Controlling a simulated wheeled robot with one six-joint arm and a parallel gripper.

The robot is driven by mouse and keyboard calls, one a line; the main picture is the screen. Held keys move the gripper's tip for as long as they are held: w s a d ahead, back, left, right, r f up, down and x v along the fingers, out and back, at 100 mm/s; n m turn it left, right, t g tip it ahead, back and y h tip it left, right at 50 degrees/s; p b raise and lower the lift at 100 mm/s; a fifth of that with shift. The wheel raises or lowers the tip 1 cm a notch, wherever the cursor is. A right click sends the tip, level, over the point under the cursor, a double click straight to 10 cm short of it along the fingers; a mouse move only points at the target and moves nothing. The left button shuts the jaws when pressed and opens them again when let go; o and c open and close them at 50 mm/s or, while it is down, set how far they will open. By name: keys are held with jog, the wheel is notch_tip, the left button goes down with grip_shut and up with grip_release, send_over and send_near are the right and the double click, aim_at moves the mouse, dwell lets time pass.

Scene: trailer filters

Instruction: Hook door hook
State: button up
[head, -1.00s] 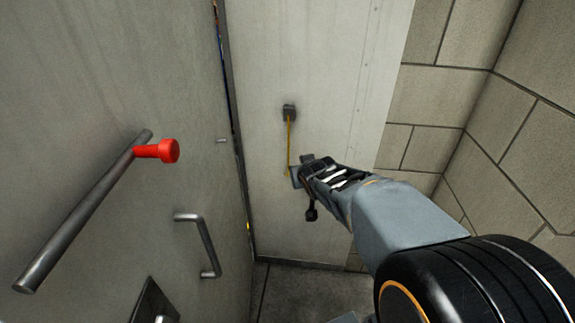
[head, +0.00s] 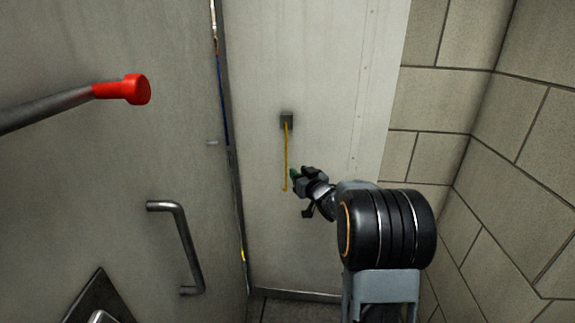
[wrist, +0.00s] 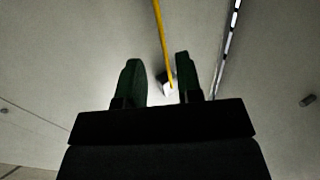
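The door hook (head: 286,155) is a thin yellow rod hanging nearly straight down from a dark grey bracket (head: 287,119) on the pale right-hand panel. My gripper (head: 295,177) is just right of the rod's lower end in the head view. In the wrist view its two dark green fingers (wrist: 160,78) stand apart. There the yellow rod (wrist: 161,40) runs down between them in the picture toward the bracket. I cannot tell whether the rod lies between the fingers in depth. A small metal stub (head: 212,142) sticks out of the left panel near the gap.
The left panel (head: 120,160) has a red-tipped bar (head: 122,89) jutting out and a metal pull handle (head: 184,247). A narrow gap separates the two panels. A block wall (head: 480,180) stands close on the right, beside my arm.

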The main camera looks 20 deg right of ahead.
jog(key=w, duration=0.9)
jog(key=shift+a, duration=0.35)
jog(key=shift+s, duration=0.1)
grip_shut()
